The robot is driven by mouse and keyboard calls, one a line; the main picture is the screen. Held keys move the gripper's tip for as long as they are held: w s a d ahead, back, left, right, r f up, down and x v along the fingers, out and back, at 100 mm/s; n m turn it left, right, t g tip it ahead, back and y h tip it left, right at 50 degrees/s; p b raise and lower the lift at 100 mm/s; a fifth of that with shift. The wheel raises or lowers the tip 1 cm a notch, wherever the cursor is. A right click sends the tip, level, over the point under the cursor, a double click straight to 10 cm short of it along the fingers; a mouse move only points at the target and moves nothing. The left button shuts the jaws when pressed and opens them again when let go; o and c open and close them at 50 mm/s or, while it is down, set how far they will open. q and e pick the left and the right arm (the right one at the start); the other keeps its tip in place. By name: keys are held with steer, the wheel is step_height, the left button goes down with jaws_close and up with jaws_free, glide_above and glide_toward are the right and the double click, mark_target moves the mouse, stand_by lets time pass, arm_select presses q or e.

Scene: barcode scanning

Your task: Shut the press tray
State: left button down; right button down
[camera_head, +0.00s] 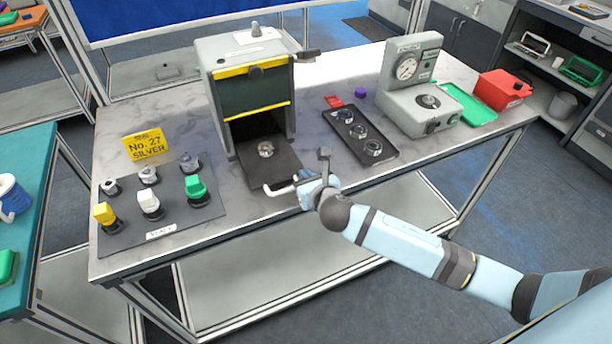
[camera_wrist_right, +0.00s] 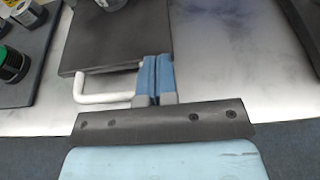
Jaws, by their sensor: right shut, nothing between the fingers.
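The press (camera_head: 217,105) is a grey box with yellow stripes and a dark front panel, standing at the back middle of the table. Its dark tray (camera_head: 272,175) is slid out toward me, with a small round metal part (camera_head: 265,149) on it. The tray's white bar handle (camera_head: 276,190) is at its front edge. My right gripper (camera_head: 303,177) is shut and empty at the handle's right end. In the right wrist view, the blue fingers (camera_wrist_right: 155,65) are together against the tray's front edge, beside the handle (camera_wrist_right: 105,97); contact is unclear. My left gripper is out of view.
A dark mat (camera_head: 165,215) with several coloured-top pieces lies left of the tray, beside a yellow sign (camera_head: 145,145). A black holder (camera_head: 360,134) with round parts lies to the right. A grey gauge device (camera_head: 420,108), green tray and red box stand farther right.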

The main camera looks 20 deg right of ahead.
mark_target(282, 140)
stand_by(0.3)
steer(key=shift+w+r, duration=0.1)
steer(key=shift+w, duration=0.2)
steer(key=w+p, duration=0.2)
steer(key=w, duration=1.1)
steer(key=shift+a, duration=0.2)
